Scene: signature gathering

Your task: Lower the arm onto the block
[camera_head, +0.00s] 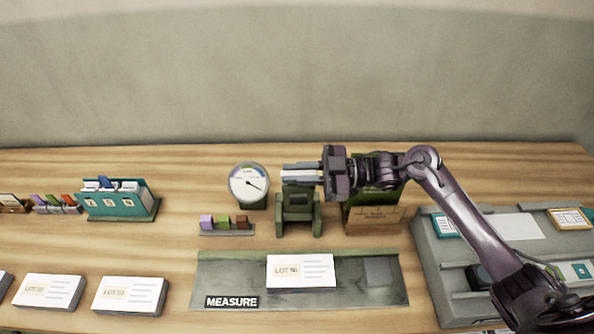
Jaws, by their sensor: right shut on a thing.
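A white block labelled LOT (300,271) lies on the dark grey-green MEASURE plate (357,298). Behind the plate stands a green upright device (299,213), which seems to carry the arm. My right gripper (300,173) reaches in from the right, with its fingers pointing left at the top of this device. It is shut on what looks like the device's arm, mostly hidden between the fingers. The arm appears raised, behind and apart from the block. My left gripper is out of view.
A round dial gauge (248,183) stands left of the device, with a rack of small coloured blocks (227,227) in front. A green holder with a cardboard front (374,219) is close on the right. A grey tray (437,275) lies further right. White blocks (130,294) lie at front left.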

